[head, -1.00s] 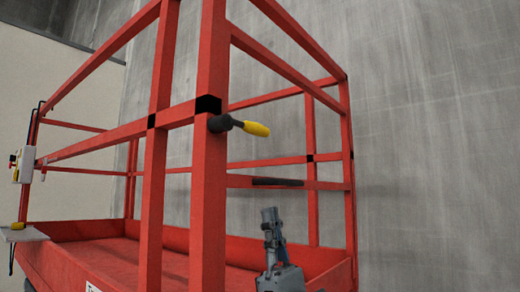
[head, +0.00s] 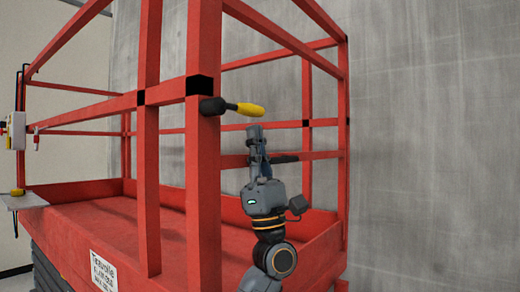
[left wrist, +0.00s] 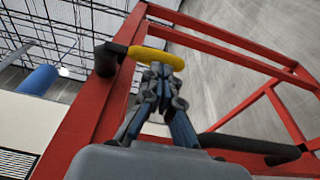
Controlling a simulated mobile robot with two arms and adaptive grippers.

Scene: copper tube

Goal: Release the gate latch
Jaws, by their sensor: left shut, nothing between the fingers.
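The gate latch (head: 232,107) has a black base on the red front post and a yellow handle sticking out to the right. In the left wrist view the yellow handle (left wrist: 156,57) lies just beyond my fingertips. My left gripper (head: 256,130) points upward just below the handle. In the left wrist view its fingers (left wrist: 159,70) are together with nothing between them. I cannot tell whether the fingertips touch the handle. My right gripper is not in view.
The red guard-rail cage (head: 205,150) of the lift platform fills the left and middle. A dark grip (head: 284,158) sits on a rail behind my gripper. A control box (head: 17,131) hangs at the far left. The concrete wall (head: 430,150) is behind, with open room to the right.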

